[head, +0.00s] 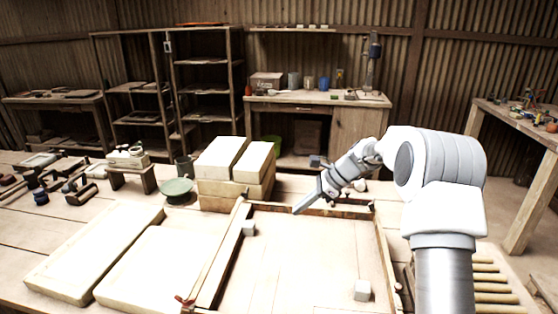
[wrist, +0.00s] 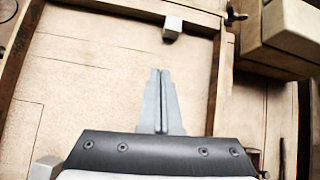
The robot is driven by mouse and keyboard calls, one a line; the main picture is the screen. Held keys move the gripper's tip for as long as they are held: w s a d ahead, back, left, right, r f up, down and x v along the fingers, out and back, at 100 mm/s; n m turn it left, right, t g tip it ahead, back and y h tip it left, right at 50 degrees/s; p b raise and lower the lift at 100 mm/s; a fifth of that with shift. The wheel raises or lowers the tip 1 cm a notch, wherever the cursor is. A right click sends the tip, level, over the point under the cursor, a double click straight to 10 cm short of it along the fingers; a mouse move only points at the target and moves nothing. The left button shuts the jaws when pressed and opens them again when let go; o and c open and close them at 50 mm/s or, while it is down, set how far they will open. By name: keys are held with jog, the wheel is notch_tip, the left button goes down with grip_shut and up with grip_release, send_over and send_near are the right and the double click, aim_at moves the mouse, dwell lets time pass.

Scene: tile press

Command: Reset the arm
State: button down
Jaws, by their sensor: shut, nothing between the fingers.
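My arm stands at the right in the head view and reaches left over the far part of a wooden frame (head: 385,250) on the table. My gripper (head: 298,211) is shut and empty, with its tip near the frame's far edge. In the wrist view the two fingers of my gripper (wrist: 161,72) lie together above the pale board inside the frame. Nothing is between them.
A small pale cube (head: 249,228) is at the frame's left rail, and another cube (head: 362,290) lies near its right side. Stacked pale blocks (head: 235,190) stand behind left. Two large slabs (head: 95,250) lie at left. Wooden rods (head: 492,275) lie at right.

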jog(key=s+r+n+t+h+p, duration=0.1)
jog(key=s+r+n+h+p, duration=0.3)
jog(key=s+r+n, duration=1)
jog(key=s+d+r+n+t+h+p, duration=0.1)
jog(key=s+d+r+n+h, duration=0.1)
jog(key=s, duration=1)
jog(key=s+d+r+n+t+h+p, duration=0.1)
jog(key=s+d+r+n+t+h, duration=0.1)
jog(key=s, duration=1)
jog(key=shift+d+r+n, duration=0.4)
jog(key=shift+d+r, duration=0.15)
jog(key=shift+d, duration=0.3)
jog(key=shift+d, duration=0.1)
